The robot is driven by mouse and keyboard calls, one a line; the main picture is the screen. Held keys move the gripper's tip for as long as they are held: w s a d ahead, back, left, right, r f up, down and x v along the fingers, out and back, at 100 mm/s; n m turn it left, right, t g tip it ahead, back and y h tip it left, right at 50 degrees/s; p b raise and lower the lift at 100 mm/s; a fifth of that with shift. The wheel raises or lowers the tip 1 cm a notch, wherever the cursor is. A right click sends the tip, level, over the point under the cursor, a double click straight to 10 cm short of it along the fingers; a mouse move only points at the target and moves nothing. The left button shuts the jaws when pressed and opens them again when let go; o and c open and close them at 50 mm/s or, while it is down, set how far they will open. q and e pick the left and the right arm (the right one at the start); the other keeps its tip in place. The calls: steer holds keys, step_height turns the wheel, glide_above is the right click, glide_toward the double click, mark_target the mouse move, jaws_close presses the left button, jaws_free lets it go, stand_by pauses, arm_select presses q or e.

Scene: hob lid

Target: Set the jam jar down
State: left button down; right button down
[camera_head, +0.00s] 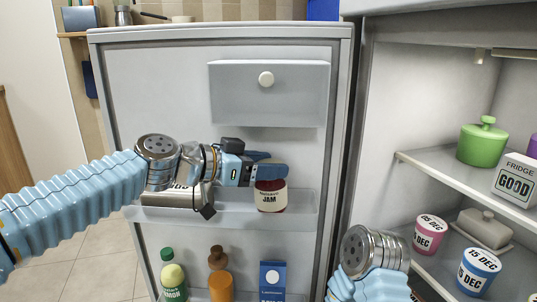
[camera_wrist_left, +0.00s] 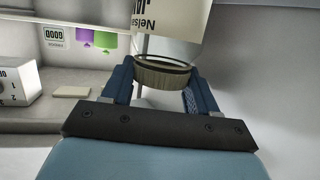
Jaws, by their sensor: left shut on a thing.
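The jam jar (camera_head: 270,197) is upright, with a cream label reading JAM and dark red contents. It is at the middle shelf (camera_head: 235,213) of the open fridge door; I cannot tell whether its base touches the shelf. My left gripper (camera_head: 271,172) is shut on the jar's top, coming from the left and hiding the lid. In the left wrist view the jar (camera_wrist_left: 172,22) appears upside down, its ribbed lid (camera_wrist_left: 163,76) between the two blue fingers (camera_wrist_left: 163,88). My right arm shows at the lower right of the head view, its gripper out of sight.
Bottles (camera_head: 174,277) and a blue carton (camera_head: 272,279) stand below. A closed door compartment (camera_head: 268,103) is above. Fridge shelves with a green pot (camera_head: 482,147) lie right.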

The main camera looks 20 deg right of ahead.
arm_select(q)
steer(key=shift+d+r+y+p, duration=0.3)
steer(key=shift+d+r, duration=0.1)
steer(key=shift+w+a+f+b, duration=0.1)
steer(key=shift+f+b, duration=0.45)
steer(key=shift+f, duration=0.6)
arm_select(e)
steer(key=shift+r, duration=0.3)
arm_select(q)
steer(key=shift+f, duration=0.1)
steer(key=shift+c, duration=1.4)
jaws_free()
steer(key=b+v, duration=0.1)
steer(key=v, duration=1.1)
arm_select(e)
steer(key=shift+f, duration=0.5)
